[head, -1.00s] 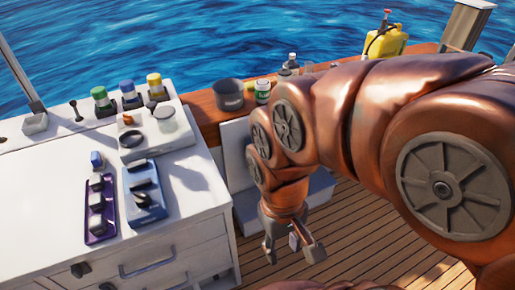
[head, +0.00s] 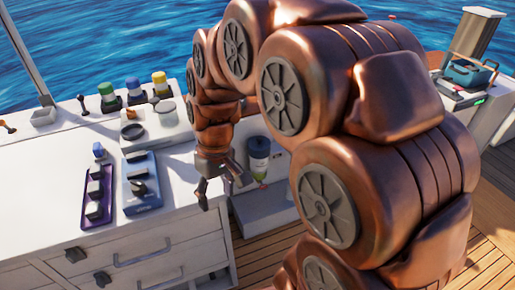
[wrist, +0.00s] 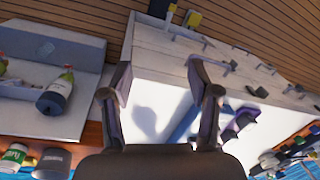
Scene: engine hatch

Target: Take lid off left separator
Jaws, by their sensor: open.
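Three separators with coloured lids stand in a row at the back of the white counter in the head view. The leftmost has a green lid (head: 106,89), the middle one a blue lid (head: 133,86), and the right one a yellow lid (head: 159,79). All three lids appear in place. My gripper (head: 222,183) hangs pointing down at the counter's right edge, well to the right of and nearer than the green-lidded separator. Its fingers are spread, with nothing between them, as the wrist view (wrist: 160,90) also shows.
A purple tray (head: 87,222) and a blue tray (head: 130,165) with dark-topped parts lie on the counter. A teal box (head: 468,74) is far right.

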